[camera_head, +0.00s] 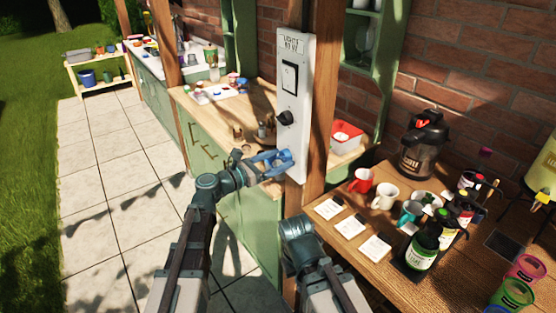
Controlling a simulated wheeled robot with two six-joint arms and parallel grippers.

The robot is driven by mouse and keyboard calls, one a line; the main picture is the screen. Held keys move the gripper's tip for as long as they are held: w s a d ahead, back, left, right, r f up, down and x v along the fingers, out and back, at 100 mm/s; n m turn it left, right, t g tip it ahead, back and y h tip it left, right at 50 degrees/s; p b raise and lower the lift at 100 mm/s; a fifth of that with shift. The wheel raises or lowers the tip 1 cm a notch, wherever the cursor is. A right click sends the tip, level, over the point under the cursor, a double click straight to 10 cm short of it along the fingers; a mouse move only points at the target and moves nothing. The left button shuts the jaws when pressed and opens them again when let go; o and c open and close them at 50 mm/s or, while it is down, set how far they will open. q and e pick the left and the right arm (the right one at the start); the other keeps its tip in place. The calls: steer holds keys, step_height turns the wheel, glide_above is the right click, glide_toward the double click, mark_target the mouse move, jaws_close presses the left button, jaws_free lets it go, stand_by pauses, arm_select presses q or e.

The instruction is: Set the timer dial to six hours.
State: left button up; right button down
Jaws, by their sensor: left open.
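A white panel (294,60) is fixed upright on a wooden post, with a printed label at its top and a black rocker switch (290,78) below it. A small black dial (285,118) sits on the panel under the switch; its marks are too small to read. My left gripper (278,161) is open, with blue fingers, at the lower part of the panel, below the dial and apart from it. Whether it touches the panel I cannot tell. My right arm shows at bottom centre, but its gripper cannot be made out.
A wooden table (375,278) at right holds mugs, including a red mug (361,181), white cards, dark bottles (422,246) and a black jug (423,142). A green cabinet counter (205,107) with small items stands behind the post. Paved floor (110,200) at left is clear.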

arm_select(q)
jaws_close()
stand_by(0.5)
